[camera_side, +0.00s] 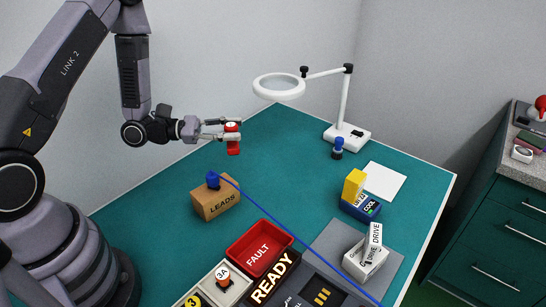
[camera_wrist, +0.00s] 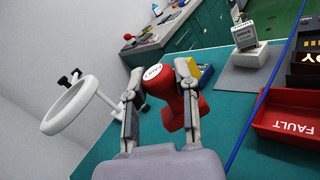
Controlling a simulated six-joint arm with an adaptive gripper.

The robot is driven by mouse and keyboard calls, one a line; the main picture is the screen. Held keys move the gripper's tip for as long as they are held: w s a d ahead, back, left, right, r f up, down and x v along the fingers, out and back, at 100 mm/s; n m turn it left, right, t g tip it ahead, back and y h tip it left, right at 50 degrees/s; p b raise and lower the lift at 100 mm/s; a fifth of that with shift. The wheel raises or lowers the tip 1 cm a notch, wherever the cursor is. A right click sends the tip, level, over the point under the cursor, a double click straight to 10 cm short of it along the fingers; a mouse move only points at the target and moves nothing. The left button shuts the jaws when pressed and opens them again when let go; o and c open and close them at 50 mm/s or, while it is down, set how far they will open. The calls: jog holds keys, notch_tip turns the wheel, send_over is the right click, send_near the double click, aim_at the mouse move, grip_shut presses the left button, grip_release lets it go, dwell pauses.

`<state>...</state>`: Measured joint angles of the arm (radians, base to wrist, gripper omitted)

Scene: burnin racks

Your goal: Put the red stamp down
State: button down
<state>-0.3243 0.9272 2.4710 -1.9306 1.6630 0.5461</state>
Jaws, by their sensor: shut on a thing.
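The red stamp (camera_side: 233,147) has a red body and a round red knob with a white top. My gripper (camera_side: 232,133) is shut on it and holds it up above the far left part of the green table (camera_side: 270,160). In the wrist view the stamp (camera_wrist: 172,98) sits between the two fingers of my gripper (camera_wrist: 160,90). Its lower end hangs free, and I see nothing touching it from below. A blue stamp-like object (camera_side: 338,148) stands upright on the table near the lamp base.
A white magnifier lamp (camera_side: 345,132) stands at the back. A LEADS box (camera_side: 216,203), a red FAULT tray (camera_side: 258,248), a blue COOL box (camera_side: 361,207) and white DRIVE boxes (camera_side: 366,260) stand nearer. White paper (camera_side: 384,182) lies at right. The table's middle is mostly clear.

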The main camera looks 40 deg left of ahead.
jog(key=s+d+r+m+g+h, duration=0.2)
jog(key=s+d+m+g, duration=0.1)
jog(key=s+m+g, duration=0.4)
jog(key=s+d+r+m+g+h, duration=0.15)
jog(key=s+m+g, duration=0.25)
jog(key=s+g, duration=0.6)
jog(key=s+a+r+m+g+y, duration=0.3)
jog(key=s+a+m+g+y, duration=0.9)
jog(key=m+y, duration=0.4)
jog(key=w+a+f+m+t+y, duration=0.25)
jog(key=a+m+t+y, duration=0.2)
jog(key=a+y, duration=0.3)
jog(key=w+a+f+m+t+y, duration=0.25)
jog(key=a+m+y, duration=0.35)
jog(key=y, duration=0.3)
jog(key=shift+w+a+f+m+t, duration=0.15)
jog(key=shift+w+f+m+t, duration=2.25)
jog(key=shift+f+t, duration=0.95)
jog(key=shift+w+a+f+m+t, duration=0.1)
jog(key=shift+w+f+m+t, duration=1.8)
jog(key=shift+w+f+t, duration=1.15)
jog(key=shift+w+a+f+m+t, duration=0.15)
jog(key=shift+w+f+m+t, duration=2.1)
jog(key=shift+f+t, duration=1.35)
